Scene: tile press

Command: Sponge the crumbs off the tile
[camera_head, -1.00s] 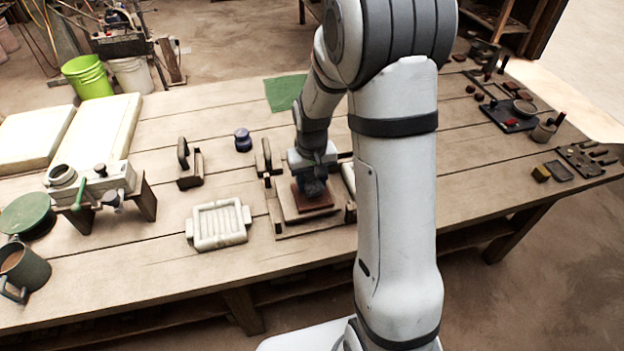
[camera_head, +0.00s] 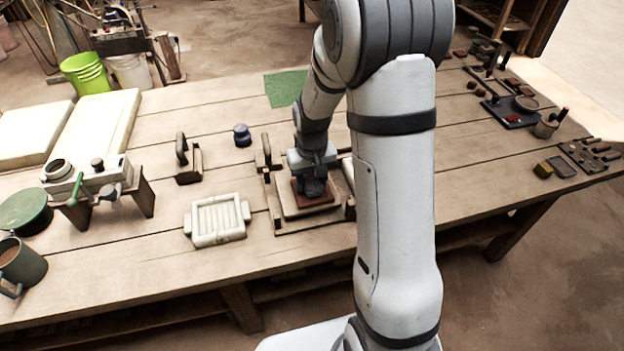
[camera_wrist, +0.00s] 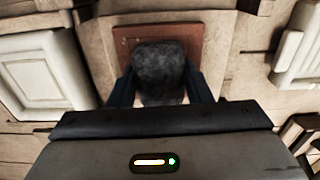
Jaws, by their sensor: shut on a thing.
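A red-brown tile (camera_head: 328,187) lies on a pale board in the wooden press frame at mid-table. It also shows in the wrist view (camera_wrist: 125,42), partly covered. My gripper (camera_head: 313,185) is over the tile, its fingers pointing down. In the wrist view my gripper (camera_wrist: 160,92) is shut on a dark grey, rough, sponge-like block (camera_wrist: 160,68). The block is over the tile's near middle; I cannot tell whether it touches the tile. No crumbs can be made out at this size, and the block hides part of the tile.
A pale slatted tray (camera_head: 218,220) stands left of the wooden frame (camera_head: 280,228). A wooden handled tool (camera_head: 188,165) and a small dark blue jar (camera_head: 242,136) stand behind it. Bare table lies in front.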

